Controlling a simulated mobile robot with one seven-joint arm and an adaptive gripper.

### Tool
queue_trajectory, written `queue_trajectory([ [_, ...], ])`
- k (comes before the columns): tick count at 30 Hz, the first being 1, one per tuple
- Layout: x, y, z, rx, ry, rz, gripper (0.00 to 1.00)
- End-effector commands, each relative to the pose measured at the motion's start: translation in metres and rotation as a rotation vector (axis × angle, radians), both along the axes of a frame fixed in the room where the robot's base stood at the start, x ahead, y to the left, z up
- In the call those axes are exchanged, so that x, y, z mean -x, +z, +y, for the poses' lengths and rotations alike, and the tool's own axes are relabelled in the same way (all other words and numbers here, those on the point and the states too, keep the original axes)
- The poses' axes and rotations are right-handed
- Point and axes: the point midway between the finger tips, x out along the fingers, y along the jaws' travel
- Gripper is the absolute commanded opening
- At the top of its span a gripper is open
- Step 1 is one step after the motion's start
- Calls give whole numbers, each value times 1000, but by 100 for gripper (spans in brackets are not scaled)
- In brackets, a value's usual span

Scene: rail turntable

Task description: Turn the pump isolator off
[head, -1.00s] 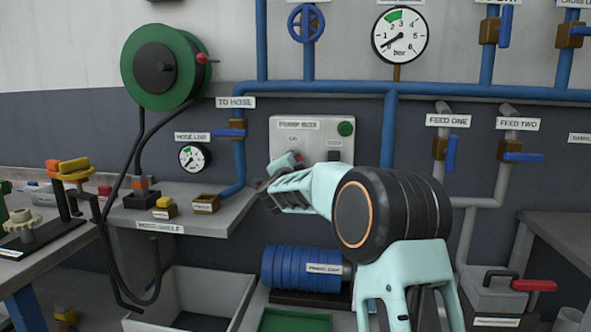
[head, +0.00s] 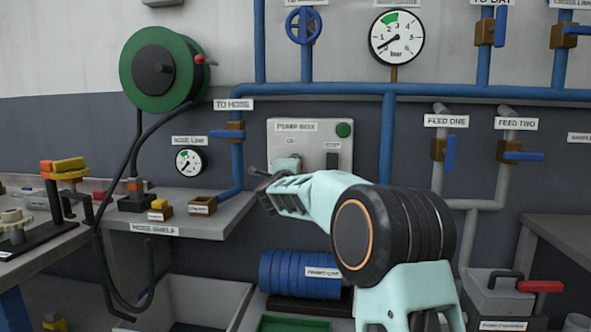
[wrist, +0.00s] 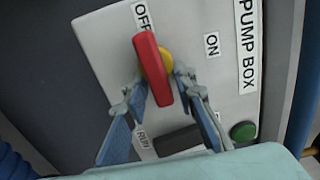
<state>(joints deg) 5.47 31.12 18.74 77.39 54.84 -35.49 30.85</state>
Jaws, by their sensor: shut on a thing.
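The pump isolator is a red bar handle (wrist: 152,66) on a yellow hub (wrist: 168,62), on the front of the grey pump box (head: 345,127). In the wrist view one end of the handle points close to the OFF label (wrist: 141,15); the ON label (wrist: 211,45) is off to the right. My gripper (wrist: 160,85) is shut on the handle, with a finger on each side of it. In the head view my gripper (head: 275,180) is at the box's lower left and hides the handle.
The pump box also carries a green button (head: 344,130) and a black part (head: 333,160). A blue pipe (head: 388,135) runs down just right of the box. The hose shelf (head: 195,222) juts out at lower left, with small blocks on it.

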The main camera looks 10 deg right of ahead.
Motion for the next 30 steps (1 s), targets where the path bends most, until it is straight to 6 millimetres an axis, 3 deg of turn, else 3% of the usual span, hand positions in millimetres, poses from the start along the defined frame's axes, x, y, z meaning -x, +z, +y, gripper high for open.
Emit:
queue_trajectory([
  [10,0,-1,3,-2,5,2,0],
  [11,0,0,3,-2,5,2,26],
  [13,0,0,3,-1,5,1,32],
  [23,2,0,2,0,2,0,32],
  [30,26,1,10,2,4,0,32],
])
